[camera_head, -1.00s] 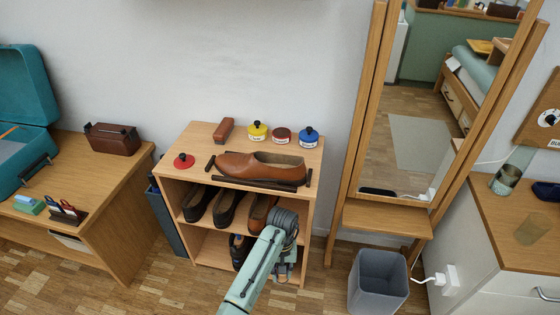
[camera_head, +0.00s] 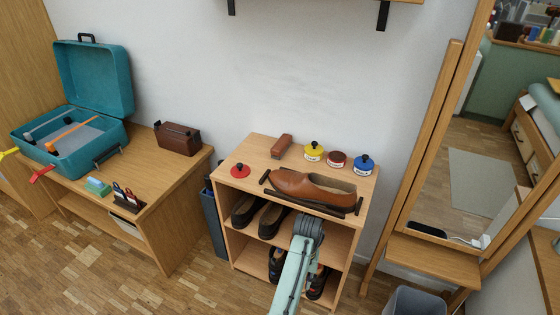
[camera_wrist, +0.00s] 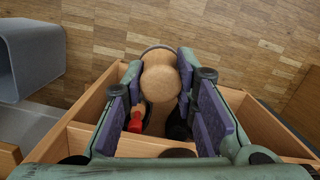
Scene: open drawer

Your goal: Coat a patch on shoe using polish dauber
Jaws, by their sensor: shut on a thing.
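The tan-brown shoe (camera_head: 312,188) lies in a dark cradle on top of the small wooden shelf unit; I cannot make out a marked patch on it. My arm reaches up in front of the unit, and its gripper end is hidden in the head view. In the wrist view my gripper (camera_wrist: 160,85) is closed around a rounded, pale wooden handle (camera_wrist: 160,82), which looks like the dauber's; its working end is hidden. Behind the shoe stand a yellow tin (camera_head: 314,153), a dark red tin (camera_head: 337,161) and a blue tin (camera_head: 363,166).
A mirror stand (camera_head: 430,262) is at right, with a grey bin (camera_head: 415,301). Wooden compartment walls (camera_wrist: 92,93) surround my gripper below.

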